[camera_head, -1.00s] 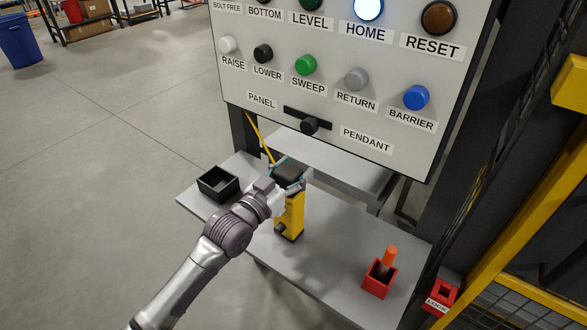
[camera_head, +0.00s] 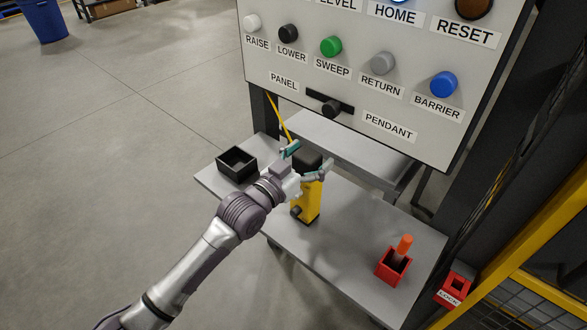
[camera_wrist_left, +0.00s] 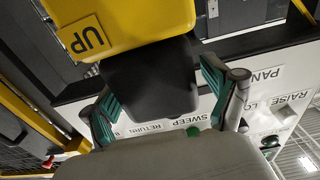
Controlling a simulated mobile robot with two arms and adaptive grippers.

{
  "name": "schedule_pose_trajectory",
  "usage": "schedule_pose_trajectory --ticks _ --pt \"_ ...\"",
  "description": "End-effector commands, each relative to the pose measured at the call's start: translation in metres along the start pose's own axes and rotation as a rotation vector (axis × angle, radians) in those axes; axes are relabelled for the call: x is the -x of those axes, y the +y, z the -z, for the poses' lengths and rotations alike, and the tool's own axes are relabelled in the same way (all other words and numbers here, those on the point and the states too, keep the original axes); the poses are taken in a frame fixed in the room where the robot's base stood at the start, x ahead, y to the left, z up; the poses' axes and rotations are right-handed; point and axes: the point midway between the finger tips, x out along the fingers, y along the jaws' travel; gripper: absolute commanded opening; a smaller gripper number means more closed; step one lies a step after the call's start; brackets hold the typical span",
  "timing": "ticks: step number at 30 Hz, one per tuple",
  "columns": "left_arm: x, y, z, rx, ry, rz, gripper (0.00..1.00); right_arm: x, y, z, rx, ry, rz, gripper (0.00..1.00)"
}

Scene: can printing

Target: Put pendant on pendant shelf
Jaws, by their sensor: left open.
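The yellow pendant (camera_head: 307,202) with a black top stands upright on the grey shelf (camera_head: 345,240) under the control panel. A yellow cable runs up behind it. My left gripper (camera_head: 306,161) is open at the pendant's black top, with its teal-padded fingers spread to either side. In the left wrist view the pendant's yellow body (camera_wrist_left: 135,25) bears an UP label, and its black part (camera_wrist_left: 150,80) lies between the two spread fingers (camera_wrist_left: 160,100). I cannot tell whether the fingers touch it. My right gripper is not in view.
A black open box (camera_head: 237,165) stands on the shelf's left end. A red holder (camera_head: 393,267) with an orange-handled item stands at the right. The button panel (camera_head: 350,60) hangs above the shelf. A red LOCK piece (camera_head: 455,288) and yellow frame (camera_head: 520,260) are at the right.

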Motion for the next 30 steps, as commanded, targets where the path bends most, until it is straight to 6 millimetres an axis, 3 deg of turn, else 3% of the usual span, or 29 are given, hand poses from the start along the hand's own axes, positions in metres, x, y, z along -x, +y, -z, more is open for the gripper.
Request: schedule_pose_trajectory --ticks 9,15,21,30 --pt "0.069 0.000 -0.004 -0.001 -0.003 0.001 0.87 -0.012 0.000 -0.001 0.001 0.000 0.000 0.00" --pt "0.100 0.000 -0.003 0.000 -0.002 0.001 0.87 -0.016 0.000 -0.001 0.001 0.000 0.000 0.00" --pt "0.110 0.000 -0.001 0.000 -0.001 0.000 0.87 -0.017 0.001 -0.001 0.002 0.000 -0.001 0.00" --pt "0.110 0.000 -0.001 0.000 -0.001 0.000 0.87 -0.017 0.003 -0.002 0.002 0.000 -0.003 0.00"
